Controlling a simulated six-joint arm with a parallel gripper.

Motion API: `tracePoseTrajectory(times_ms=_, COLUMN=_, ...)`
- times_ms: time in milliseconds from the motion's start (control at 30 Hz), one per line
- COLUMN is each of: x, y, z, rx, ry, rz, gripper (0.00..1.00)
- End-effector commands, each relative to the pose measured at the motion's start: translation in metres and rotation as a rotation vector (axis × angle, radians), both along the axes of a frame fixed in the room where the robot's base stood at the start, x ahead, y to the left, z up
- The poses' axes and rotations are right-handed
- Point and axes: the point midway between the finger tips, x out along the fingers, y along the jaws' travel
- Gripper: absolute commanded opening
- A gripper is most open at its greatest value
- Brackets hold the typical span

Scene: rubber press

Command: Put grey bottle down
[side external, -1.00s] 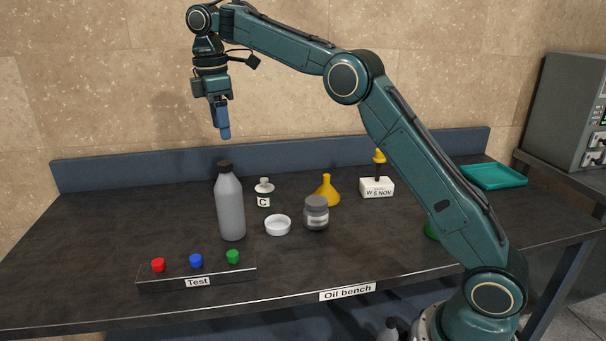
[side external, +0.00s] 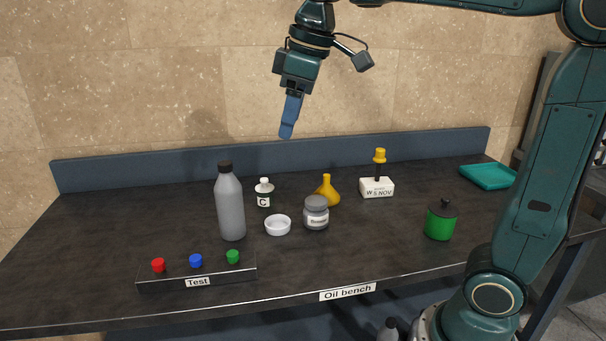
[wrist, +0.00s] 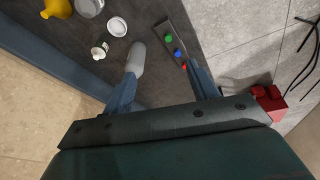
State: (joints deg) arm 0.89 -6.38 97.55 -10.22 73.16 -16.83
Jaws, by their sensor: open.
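The grey bottle (side external: 231,208) with a black cap stands upright on the dark bench, left of centre in the side view. In the wrist view the grey bottle (wrist: 137,60) shows beyond my fingers, near the middle top. My gripper (side external: 288,130) is above the bench, higher than the bottle and to its right, apart from it. In the wrist view my gripper (wrist: 160,85) has its two blue fingers spread, with nothing held between them.
The Test rack (side external: 197,276) with red, blue and green caps is in front of the bottle. A small C bottle (side external: 264,194), white dish (side external: 278,226), grey jar (side external: 316,213), yellow flask (side external: 327,192), white block (side external: 377,188), green container (side external: 440,222) and teal tray (side external: 488,176) stand rightward.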

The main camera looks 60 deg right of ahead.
Motion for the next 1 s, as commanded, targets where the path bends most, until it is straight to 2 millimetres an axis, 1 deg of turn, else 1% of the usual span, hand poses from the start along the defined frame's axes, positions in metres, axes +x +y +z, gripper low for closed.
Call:
tracePoseTrajectory(times_ms=33, x=-0.014, y=0.000, z=-0.002, rx=0.008, ry=-0.014, rz=-0.027, gripper=0.58)
tracePoseTrajectory(times_ms=267, x=-0.068, y=-0.002, z=-0.025, rx=0.046, ry=-0.073, rz=-0.155, gripper=0.58)
tracePoseTrajectory(times_ms=467, x=-0.113, y=-0.006, z=-0.053, rx=0.079, ry=-0.126, rz=-0.267, gripper=0.58)
tracePoseTrajectory(times_ms=600, x=-0.142, y=-0.009, z=-0.077, rx=0.099, ry=-0.161, rz=-0.339, gripper=0.58)
tracePoseTrajectory(times_ms=700, x=-0.157, y=-0.012, z=-0.093, rx=0.110, ry=-0.181, rz=-0.381, gripper=0.58)
tracePoseTrajectory(times_ms=800, x=-0.168, y=-0.014, z=-0.104, rx=0.118, ry=-0.197, rz=-0.412, gripper=0.58)
tracePoseTrajectory(times_ms=1000, x=-0.176, y=-0.016, z=-0.114, rx=0.125, ry=-0.208, rz=-0.436, gripper=0.58)
